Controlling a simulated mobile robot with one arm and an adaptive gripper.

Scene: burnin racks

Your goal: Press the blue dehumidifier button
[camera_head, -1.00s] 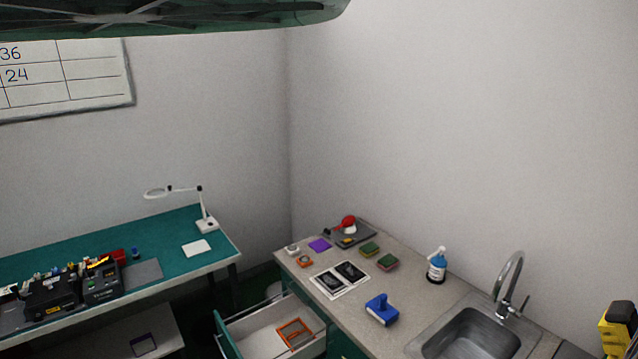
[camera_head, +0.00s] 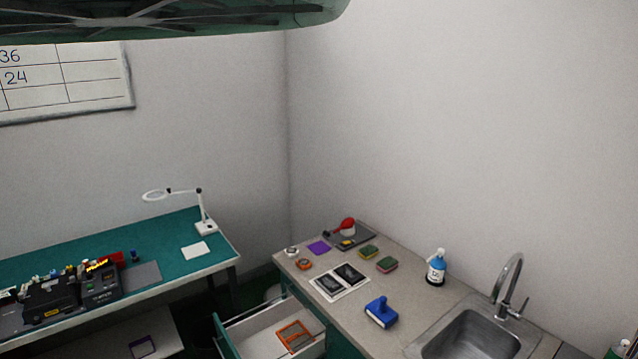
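I cannot make out a dehumidifier or its blue button in this view. A blue block with a raised handle-like top (camera_head: 381,312) lies on the grey counter, but I cannot tell that it is a button. My gripper is not in view.
The grey counter (camera_head: 410,310) holds a sink (camera_head: 470,335) with a tap, a blue bottle (camera_head: 436,268), sponges and photo sheets. A drawer (camera_head: 255,325) stands open below. Left is a green bench (camera_head: 165,235) with a lamp and black devices. A dark green structure (camera_head: 170,20) hangs overhead.

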